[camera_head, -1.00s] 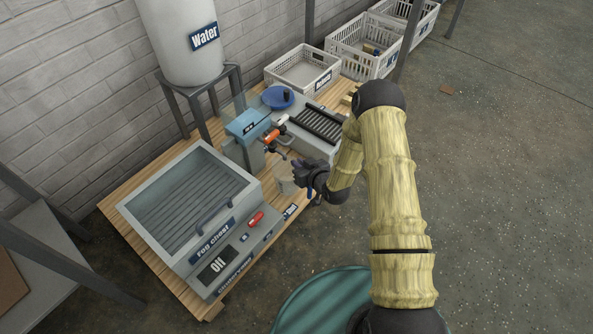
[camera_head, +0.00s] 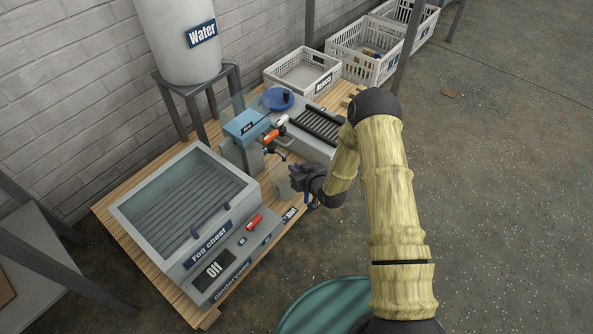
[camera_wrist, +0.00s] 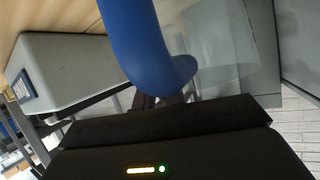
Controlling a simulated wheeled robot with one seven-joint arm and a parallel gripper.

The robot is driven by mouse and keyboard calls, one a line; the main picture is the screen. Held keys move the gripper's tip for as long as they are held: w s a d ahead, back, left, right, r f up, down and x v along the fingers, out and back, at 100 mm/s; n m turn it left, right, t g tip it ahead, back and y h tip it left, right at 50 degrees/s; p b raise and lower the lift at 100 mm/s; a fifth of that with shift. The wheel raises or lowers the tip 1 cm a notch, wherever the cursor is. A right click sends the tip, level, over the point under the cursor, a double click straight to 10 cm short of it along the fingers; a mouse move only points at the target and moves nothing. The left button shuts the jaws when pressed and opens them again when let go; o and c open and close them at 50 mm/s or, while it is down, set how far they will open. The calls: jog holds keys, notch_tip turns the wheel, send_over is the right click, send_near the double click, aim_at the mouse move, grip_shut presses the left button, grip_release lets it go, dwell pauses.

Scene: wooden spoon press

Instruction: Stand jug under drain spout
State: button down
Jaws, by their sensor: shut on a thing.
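My gripper (camera_head: 300,180) is shut on the blue handle (camera_wrist: 148,45) of a clear jug, in front of the bench unit with the blue box. The jug's see-through body (camera_wrist: 228,50) shows beside the handle in the wrist view. In the head view the jug (camera_head: 281,182) is faint and partly hidden by my gripper. A dark spout (camera_head: 277,154) sticks out below the orange lever (camera_head: 271,136), just above and behind the jug. I cannot tell whether the jug is directly under it or touching the bench.
The fog chest (camera_head: 183,205), with a red lever (camera_head: 254,222), stands close at left on the wooden bench (camera_head: 133,237). A ribbed tray (camera_head: 318,125) and blue disc (camera_head: 275,98) lie behind. White crates (camera_head: 303,73) stand at the back. The floor at right is open.

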jog(key=c, duration=1.4)
grip_release()
jog(key=shift+c, duration=0.2)
jog(key=p+v, duration=0.6)
jog(key=v, duration=0.6)
jog(key=shift+w+d+r, duration=0.1)
